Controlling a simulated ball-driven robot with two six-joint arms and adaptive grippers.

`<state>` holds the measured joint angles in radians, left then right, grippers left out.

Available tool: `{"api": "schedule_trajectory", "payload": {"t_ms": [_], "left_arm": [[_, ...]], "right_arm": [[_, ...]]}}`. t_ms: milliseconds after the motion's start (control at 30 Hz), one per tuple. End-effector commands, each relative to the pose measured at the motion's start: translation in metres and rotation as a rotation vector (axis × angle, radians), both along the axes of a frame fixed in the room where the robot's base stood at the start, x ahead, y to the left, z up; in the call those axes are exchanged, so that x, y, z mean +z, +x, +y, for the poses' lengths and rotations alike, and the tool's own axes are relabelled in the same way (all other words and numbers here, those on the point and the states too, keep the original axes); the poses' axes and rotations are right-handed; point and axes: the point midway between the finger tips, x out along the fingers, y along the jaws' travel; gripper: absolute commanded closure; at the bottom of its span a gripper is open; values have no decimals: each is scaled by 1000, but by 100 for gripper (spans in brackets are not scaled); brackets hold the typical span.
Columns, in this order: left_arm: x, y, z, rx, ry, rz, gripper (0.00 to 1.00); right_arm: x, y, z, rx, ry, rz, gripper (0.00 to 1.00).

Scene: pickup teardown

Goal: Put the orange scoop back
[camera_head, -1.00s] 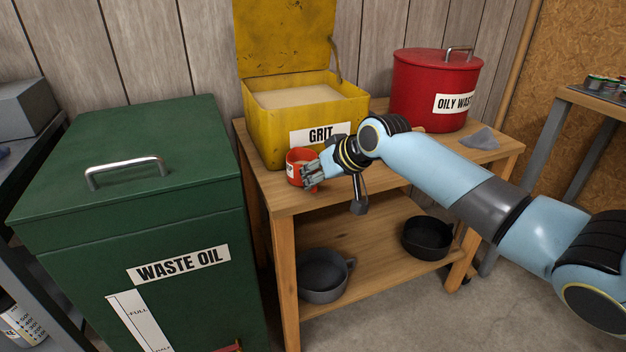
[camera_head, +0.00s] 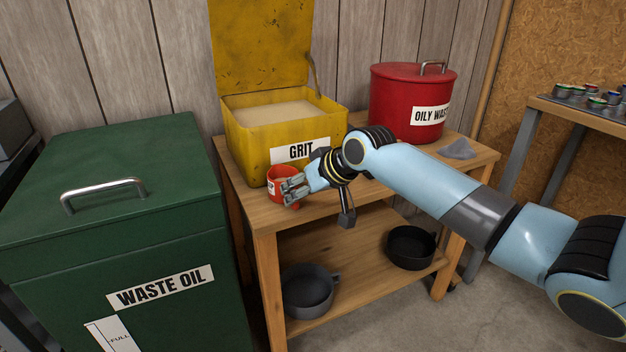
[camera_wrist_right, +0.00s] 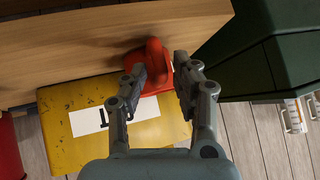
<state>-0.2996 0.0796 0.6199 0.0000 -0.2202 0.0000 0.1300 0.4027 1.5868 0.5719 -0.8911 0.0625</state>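The orange scoop (camera_head: 279,175) looks like a small red-orange cup with a pale label. It stands on the wooden bench top in front of the yellow grit bin (camera_head: 249,157). My right gripper (camera_head: 290,190) is at the scoop's near side and hides part of it. In the right wrist view the scoop (camera_wrist_right: 155,60) shows in the gap between the fingers of my right gripper (camera_wrist_right: 160,73). The fingers look apart, one on each side, and I see no firm grip. The grit bin's lid is up and pale grit (camera_head: 275,112) fills it. My left gripper is not in view.
A green waste oil box (camera_head: 110,240) stands close at the left of the bench (camera_head: 262,217). A red oily waste can (camera_head: 410,100) and a grey rag (camera_head: 457,149) are at the bench's right. Dark pans (camera_head: 308,290) sit on the lower shelf.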

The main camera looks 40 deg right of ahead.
Motion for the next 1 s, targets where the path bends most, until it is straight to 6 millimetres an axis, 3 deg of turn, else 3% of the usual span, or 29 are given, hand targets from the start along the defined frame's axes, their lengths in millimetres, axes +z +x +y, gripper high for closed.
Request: {"api": "schedule_trajectory", "payload": {"t_ms": [333, 500, 667, 767, 833, 933, 1000], "left_arm": [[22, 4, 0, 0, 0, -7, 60], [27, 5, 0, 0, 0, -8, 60], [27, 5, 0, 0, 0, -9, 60], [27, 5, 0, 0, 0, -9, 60], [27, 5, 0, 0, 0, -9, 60], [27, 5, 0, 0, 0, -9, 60], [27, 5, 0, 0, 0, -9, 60]], "right_arm": [[57, -54, -10, 4, -4, -1, 71], [70, -69, -14, 1, -3, -1, 71], [71, -73, -15, -1, -1, 1, 71], [44, -78, -25, -34, -8, 26, 71], [3, -88, -40, -76, -28, 62, 71], [-84, -125, -62, -141, -77, 152, 71], [-150, -168, -69, -165, -123, 231, 71]]}}
